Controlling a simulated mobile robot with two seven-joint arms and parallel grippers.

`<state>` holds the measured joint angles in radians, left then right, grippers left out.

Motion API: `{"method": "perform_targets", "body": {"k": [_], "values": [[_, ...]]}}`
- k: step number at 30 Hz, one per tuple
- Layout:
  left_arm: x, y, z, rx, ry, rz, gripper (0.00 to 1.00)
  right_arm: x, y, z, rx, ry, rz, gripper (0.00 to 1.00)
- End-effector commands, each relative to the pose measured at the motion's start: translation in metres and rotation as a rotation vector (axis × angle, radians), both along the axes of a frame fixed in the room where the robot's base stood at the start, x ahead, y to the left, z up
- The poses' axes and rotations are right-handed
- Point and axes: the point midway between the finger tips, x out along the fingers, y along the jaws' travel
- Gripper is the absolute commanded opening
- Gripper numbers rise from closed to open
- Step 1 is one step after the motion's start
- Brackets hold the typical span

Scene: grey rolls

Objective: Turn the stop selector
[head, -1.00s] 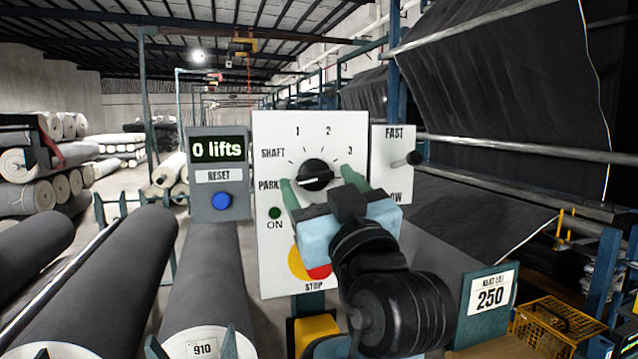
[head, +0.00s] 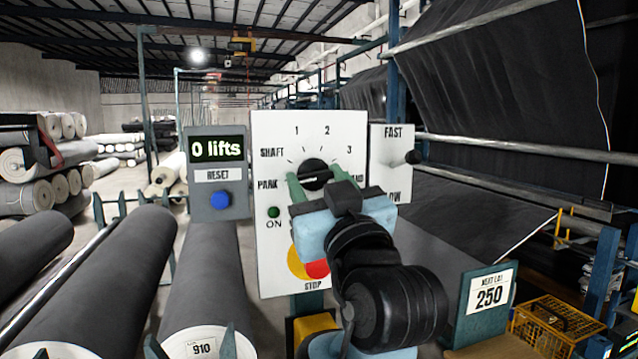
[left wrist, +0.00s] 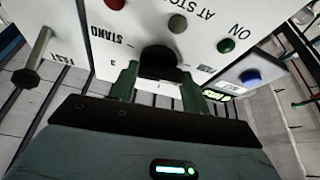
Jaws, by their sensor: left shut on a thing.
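The stop selector is a round black knob (head: 313,170) on a white panel (head: 347,130) marked SHAFT, PARK, 1, 2 and 3. It also shows in the left wrist view (left wrist: 158,58). My left gripper (head: 317,180) has its two green fingers on either side of the knob, shut on it. The left wrist view shows the fingers (left wrist: 160,82) flanking the knob. The knob's exact pointing direction is hard to tell. My gripper hides part of the label at the right and the panel below the knob. My right gripper is not in view.
Left of the panel is a grey box reading 0 lifts with a blue RESET button (head: 221,199). A FAST lever (head: 412,157) stands close on the right. A green ON lamp (head: 274,212) and a red and yellow STOP control (head: 316,268) are below. Grey rolls (head: 205,285) lie lower left.

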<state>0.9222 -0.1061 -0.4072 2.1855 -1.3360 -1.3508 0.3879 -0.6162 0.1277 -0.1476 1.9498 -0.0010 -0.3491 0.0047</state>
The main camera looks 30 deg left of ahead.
Motion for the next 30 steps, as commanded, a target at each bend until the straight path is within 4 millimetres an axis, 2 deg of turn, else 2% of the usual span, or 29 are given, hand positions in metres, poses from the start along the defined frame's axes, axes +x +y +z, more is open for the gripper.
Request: {"method": "perform_targets", "body": {"k": [8, 30], "values": [[-0.0012, 0.0011, 0.0002, 0.098, 0.117, 0.0, 0.24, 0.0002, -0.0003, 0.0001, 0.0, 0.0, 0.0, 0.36], [-0.003, 0.0022, 0.0055, 0.548, 0.639, -0.002, 0.24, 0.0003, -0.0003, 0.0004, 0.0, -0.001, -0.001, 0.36]]}}
